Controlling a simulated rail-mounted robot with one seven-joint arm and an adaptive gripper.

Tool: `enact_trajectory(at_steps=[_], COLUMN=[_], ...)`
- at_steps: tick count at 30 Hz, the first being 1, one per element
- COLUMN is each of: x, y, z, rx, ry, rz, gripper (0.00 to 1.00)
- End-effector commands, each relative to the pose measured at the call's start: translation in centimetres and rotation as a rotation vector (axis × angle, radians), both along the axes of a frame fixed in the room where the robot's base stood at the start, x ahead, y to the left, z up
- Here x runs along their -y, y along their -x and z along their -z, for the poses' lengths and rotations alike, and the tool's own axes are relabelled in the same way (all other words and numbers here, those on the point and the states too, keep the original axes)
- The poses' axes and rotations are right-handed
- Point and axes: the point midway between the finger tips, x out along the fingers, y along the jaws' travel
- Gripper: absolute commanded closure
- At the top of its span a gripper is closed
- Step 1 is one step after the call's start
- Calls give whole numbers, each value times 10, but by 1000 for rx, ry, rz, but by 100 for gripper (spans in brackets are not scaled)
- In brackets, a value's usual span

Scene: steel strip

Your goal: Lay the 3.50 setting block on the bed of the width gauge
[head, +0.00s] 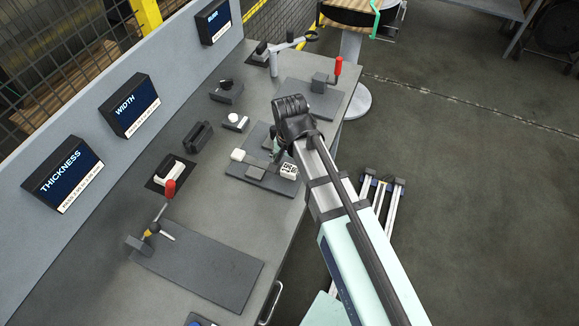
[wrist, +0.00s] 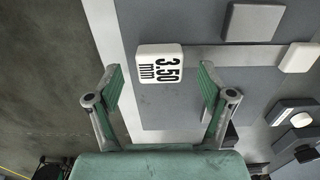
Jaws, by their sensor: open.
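The 3.50 setting block (wrist: 160,62) is a small white block with black "3.50 mm" lettering. In the wrist view it appears to lie on a grey plate (wrist: 210,105), near the plate's left edge. It also shows in the head view as a white block (head: 289,171) at the right end of the dark plate (head: 246,180), apparently the width gauge's bed. My gripper (wrist: 159,78) is open and empty. Its fingertips are apart from the block, one to each side in the picture; the height gap is unclear.
A light strip (wrist: 215,54) runs beside the block to a white piece (wrist: 298,57). A grey raised block (wrist: 255,22) stands nearby. The bench edge and open floor (wrist: 45,80) lie left.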

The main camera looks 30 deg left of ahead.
Motion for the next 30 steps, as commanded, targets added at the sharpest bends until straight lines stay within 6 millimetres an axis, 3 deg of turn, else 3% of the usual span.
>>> enact_trajectory(at_steps=[16,22,30], x=[0,0,1], y=[-1,0,0], z=[-91,-104,-106], rx=[2,0,0], ry=[-2,-1,0], rz=[0,0,0], gripper=[19,19,19])
